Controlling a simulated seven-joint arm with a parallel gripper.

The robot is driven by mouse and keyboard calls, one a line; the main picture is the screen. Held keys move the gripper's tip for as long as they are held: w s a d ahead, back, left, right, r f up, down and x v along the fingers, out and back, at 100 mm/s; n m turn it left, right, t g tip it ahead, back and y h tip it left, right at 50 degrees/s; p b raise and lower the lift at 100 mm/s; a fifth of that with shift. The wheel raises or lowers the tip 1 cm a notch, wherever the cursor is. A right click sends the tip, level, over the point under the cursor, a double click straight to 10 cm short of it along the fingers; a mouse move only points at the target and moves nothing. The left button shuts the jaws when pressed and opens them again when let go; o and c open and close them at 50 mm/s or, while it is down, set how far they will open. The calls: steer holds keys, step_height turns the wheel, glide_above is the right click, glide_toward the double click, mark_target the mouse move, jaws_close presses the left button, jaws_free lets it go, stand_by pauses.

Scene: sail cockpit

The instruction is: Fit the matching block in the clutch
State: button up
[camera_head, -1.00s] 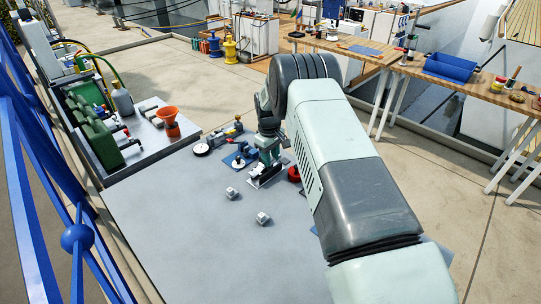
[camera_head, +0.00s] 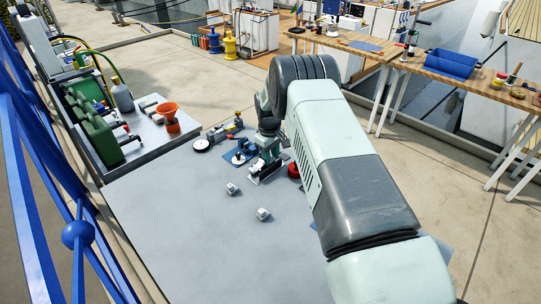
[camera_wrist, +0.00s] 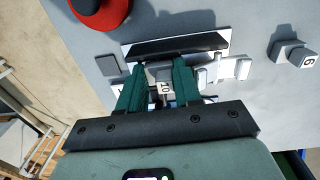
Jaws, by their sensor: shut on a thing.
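My gripper (camera_wrist: 158,88) is shut on a small grey block (camera_wrist: 160,75) with a dark mark on its face. The block sits between the two green fingers. In the wrist view, the clutch (camera_wrist: 235,68), with pale side parts and a long black bar (camera_wrist: 175,46), lies right beneath and beyond the fingertips. The fingers hide part of it, so I cannot tell whether the block is inside it. In the head view, my gripper (camera_head: 266,152) is over the clutch (camera_head: 266,174). Two other small grey blocks lie on the table, one nearer (camera_head: 263,214) and one farther (camera_head: 232,188).
A red round object (camera_head: 293,170) stands right of the clutch. A blue-based fitting (camera_head: 240,157) and a gauge-like piece (camera_head: 202,145) lie to its left. The near grey tabletop (camera_head: 190,245) is clear.

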steer(key=o, duration=1.1)
steer(key=shift+s+a+f, duration=0.1)
steer(key=shift+s+a, duration=0.1)
steer(key=shift+c, duration=1.2)
steer(key=shift+o, duration=0.2)
steer(key=shift+r, duration=0.2)
steer(key=shift+o, duration=1.4)
steer(key=shift+r, duration=1.9)
steer(key=shift+d+r, duration=0.2)
steer(key=shift+r, duration=0.75)
